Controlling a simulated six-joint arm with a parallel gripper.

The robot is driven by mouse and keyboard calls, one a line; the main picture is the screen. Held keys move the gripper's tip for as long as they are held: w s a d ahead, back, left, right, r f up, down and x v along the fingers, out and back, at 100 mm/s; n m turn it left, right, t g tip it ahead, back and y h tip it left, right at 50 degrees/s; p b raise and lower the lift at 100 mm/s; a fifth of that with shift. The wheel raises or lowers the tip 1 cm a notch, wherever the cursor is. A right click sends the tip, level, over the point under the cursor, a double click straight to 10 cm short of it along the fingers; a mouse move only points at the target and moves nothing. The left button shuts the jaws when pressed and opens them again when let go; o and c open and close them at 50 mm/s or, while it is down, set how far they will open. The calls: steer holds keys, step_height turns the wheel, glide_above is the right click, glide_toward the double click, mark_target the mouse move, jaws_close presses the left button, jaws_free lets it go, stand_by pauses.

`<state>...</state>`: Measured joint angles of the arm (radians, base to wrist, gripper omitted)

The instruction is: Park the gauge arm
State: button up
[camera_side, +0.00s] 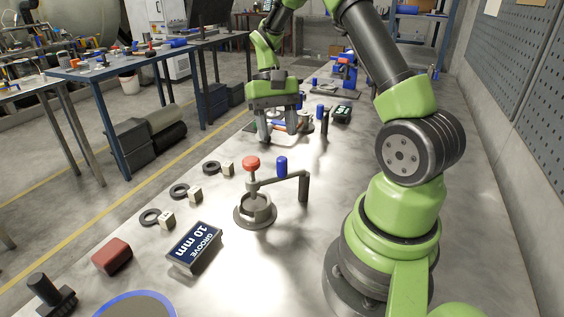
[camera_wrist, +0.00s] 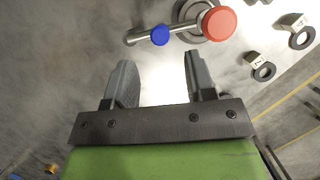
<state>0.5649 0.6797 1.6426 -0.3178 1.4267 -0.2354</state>
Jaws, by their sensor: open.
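The gauge arm (camera_side: 280,180) is a grey bar running from a dark post on the right to a spindle with a red cap (camera_side: 251,162) on the left. A blue knob (camera_side: 282,165) stands up on the bar. The red-capped end is over a round grey holder (camera_side: 255,212); whether it touches anything inside I cannot tell. In the wrist view the bar (camera_wrist: 185,29), blue knob (camera_wrist: 160,35) and red cap (camera_wrist: 219,22) lie beyond my fingertips. My gripper (camera_side: 280,133) is open and empty, behind the gauge in the side view and apart from it.
Several small blocks and black rings (camera_side: 179,191) lie left of the gauge. A "GROOVE 10 mm" sign (camera_side: 195,247), a red block (camera_side: 112,256) and a blue-rimmed dish (camera_side: 135,298) are at the front left. A dark device (camera_side: 342,114) stands behind, right of my gripper.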

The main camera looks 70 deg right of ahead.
mark_target(281, 157)
steer(key=x, duration=0.7)
steer(key=shift+a+f, duration=0.1)
steer(key=shift+f, duration=0.05)
jaws_close()
